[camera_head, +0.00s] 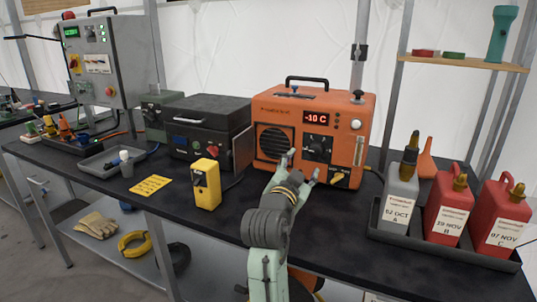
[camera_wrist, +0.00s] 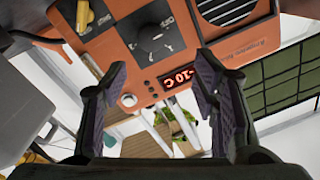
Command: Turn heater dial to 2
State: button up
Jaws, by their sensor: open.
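The orange heater (camera_head: 274,108) stands on the black bench, its display (camera_head: 316,118) reading "-10 C". Its black heater dial (camera_head: 318,146) sits on a dark panel below the display. The dial also shows in the wrist view (camera_wrist: 152,42), where the heater appears upside down; its marks are too small to read. My gripper (camera_head: 301,165) is in front of the heater's face, just below the dial in the head view. In the wrist view my gripper (camera_wrist: 162,72) is open and empty, its fingers apart, with the dial beyond the fingertips. I see no contact with the dial.
A yellow knob (camera_head: 338,178) is low on the heater's face. A yellow meter (camera_head: 206,184) stands left of my arm. A dark case (camera_head: 207,118) is left of the heater. A tray (camera_head: 450,254) with grey and red cans is to the right.

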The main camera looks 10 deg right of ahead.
aim_at(315, 151)
jog(key=p+x, duration=0.1)
jog(key=x, duration=0.2)
jog(key=p+x, duration=0.1)
jog(key=x, duration=0.3)
jog(key=d+p+x, duration=0.1)
jog(key=x, duration=0.3)
jog(key=shift+s+f, duration=0.25)
jog(key=shift+f, duration=0.15)
jog(key=shift+a, duration=0.1)
jog(key=shift+c, duration=0.3)
jog(key=c, duration=1.1)
